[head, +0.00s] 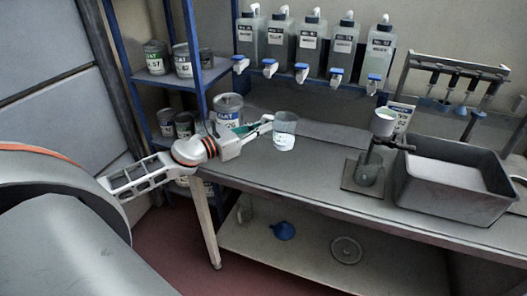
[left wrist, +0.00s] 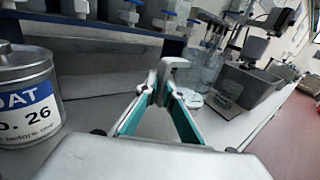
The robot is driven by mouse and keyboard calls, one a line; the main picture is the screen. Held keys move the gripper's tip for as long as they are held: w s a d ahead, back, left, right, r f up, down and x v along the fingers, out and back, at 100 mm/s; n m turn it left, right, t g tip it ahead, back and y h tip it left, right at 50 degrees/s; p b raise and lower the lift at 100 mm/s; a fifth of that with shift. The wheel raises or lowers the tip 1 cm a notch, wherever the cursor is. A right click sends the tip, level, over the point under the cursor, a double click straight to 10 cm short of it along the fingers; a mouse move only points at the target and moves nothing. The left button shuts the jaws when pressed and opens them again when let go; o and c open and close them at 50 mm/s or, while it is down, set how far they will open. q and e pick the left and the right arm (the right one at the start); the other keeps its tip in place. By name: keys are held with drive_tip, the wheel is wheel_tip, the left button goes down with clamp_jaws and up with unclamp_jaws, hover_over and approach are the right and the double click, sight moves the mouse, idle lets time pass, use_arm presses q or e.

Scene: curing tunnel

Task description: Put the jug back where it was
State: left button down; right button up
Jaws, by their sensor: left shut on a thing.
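The jug (head: 284,132) is clear, with a white patch low on its side. It looks upright at the left part of the bench (head: 310,165); I cannot tell whether its base touches the bench top. My left gripper (head: 268,123) reaches it from the left and is shut on the jug's near side, apparently at its handle. In the left wrist view the green-sided fingers (left wrist: 172,72) close together in front of the clear jug (left wrist: 206,72), partly hiding it. My right gripper is not in view.
A labelled tin (head: 228,110) stands close behind my left gripper, and also shows in the left wrist view (left wrist: 25,95). Several dispenser bottles (head: 311,45) hang behind. A stand with a cup (head: 384,122) and a grey tub (head: 452,185) are to the right. Bench between is clear.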

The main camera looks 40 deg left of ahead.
use_arm(q)
wheel_tip(320, 180, down, 8)
drive_tip(key=shift+b, duration=0.9)
drive_tip(key=shift+f, duration=0.1)
drive_tip(key=c, duration=2.4)
unclamp_jaws()
drive_tip(key=shift+o, duration=1.1)
